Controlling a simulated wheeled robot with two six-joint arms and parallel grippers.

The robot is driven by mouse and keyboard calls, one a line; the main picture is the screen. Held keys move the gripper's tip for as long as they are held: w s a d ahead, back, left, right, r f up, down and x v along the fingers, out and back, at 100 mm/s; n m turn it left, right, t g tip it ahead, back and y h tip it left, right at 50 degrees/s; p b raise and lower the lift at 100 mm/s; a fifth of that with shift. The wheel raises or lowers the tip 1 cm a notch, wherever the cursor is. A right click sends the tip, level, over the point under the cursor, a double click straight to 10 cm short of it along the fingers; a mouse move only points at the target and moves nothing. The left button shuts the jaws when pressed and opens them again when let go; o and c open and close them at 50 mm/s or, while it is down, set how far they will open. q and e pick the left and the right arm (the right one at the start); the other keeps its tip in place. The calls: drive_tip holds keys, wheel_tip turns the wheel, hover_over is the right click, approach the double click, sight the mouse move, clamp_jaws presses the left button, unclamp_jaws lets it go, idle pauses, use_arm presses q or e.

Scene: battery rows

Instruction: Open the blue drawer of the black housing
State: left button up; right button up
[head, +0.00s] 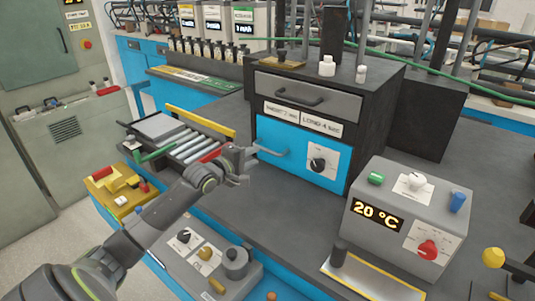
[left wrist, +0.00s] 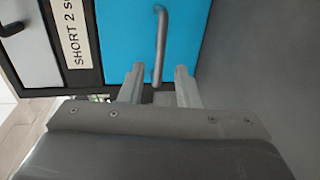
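The black housing (head: 380,125) stands at the back centre of the bench. Its blue drawer (head: 290,135) is in the lower part of the front and looks closed, with a bar handle (head: 271,150) at its left and a dial panel at its right. My left gripper (head: 246,163) is just in front of the handle. In the left wrist view the gripper (left wrist: 159,72) is open, and the near end of the handle (left wrist: 161,30) lines up between its fingertips. The blue face (left wrist: 120,35) is beyond. I cannot tell whether the fingers touch the handle. My right gripper is not in view.
A grey drawer (head: 305,97) with its own handle is above the blue one. A temperature box (head: 400,225) reading 20 °C stands right. A roller tray (head: 190,145) is left of the gripper, and a grey control box (head: 205,262) is in front. The bench before the drawer is clear.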

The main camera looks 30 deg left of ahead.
sight(266, 151)
use_arm(q)
drive_tip(key=b+x, duration=0.1)
drive_tip(key=x, duration=0.7)
drive_tip(key=shift+d, duration=0.1)
clamp_jaws()
